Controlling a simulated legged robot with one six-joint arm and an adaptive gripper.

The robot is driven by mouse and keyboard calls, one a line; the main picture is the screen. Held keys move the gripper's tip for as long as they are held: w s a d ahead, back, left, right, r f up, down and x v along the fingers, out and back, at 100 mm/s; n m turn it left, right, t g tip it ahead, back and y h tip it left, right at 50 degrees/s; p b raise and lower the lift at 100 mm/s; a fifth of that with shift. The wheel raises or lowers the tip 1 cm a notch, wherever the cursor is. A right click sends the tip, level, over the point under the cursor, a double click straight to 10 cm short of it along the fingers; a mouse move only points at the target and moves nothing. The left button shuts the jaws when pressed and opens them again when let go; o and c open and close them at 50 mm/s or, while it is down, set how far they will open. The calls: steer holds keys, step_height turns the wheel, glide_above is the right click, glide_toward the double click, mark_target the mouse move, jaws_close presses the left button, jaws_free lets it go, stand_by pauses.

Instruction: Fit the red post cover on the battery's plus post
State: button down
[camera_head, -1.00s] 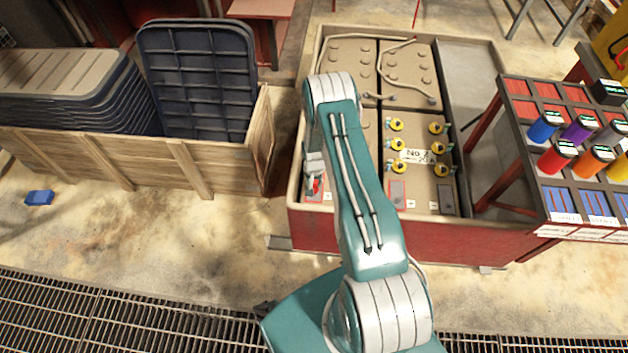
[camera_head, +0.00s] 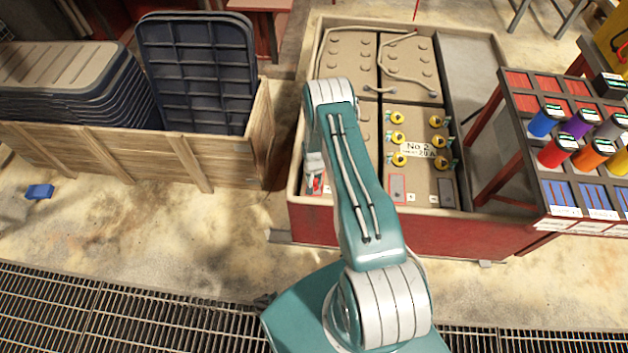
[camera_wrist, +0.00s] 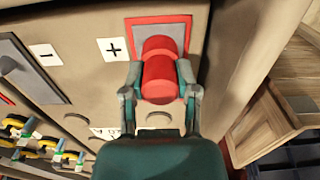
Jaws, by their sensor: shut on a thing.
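My gripper (camera_wrist: 160,82) is shut on the red post cover (camera_wrist: 160,60), a rounded red piece between its two fingers in the wrist view. The cover lies in front of a grey plate with a red border (camera_wrist: 187,38), next to a plus label (camera_wrist: 112,49) on the tan battery (camera_wrist: 80,85). The plus post is not seen; the cover and gripper hide that spot. I cannot tell whether the cover touches the plate. In the head view the gripper (camera_head: 314,184) is at the battery's near left corner, with a bit of red at its tip.
A minus label (camera_wrist: 44,54) and a grey plate sit beside the plus label. Several yellow caps (camera_head: 398,138) are on the neighbouring battery. The tray's rim (camera_head: 291,190) runs close by the gripper. A wooden crate (camera_head: 190,165) stands left, a rack of coloured cans (camera_head: 545,205) right.

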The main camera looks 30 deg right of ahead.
steer(key=shift+c, duration=1.4)
jaws_free()
step_height(320, 180, up, 12)
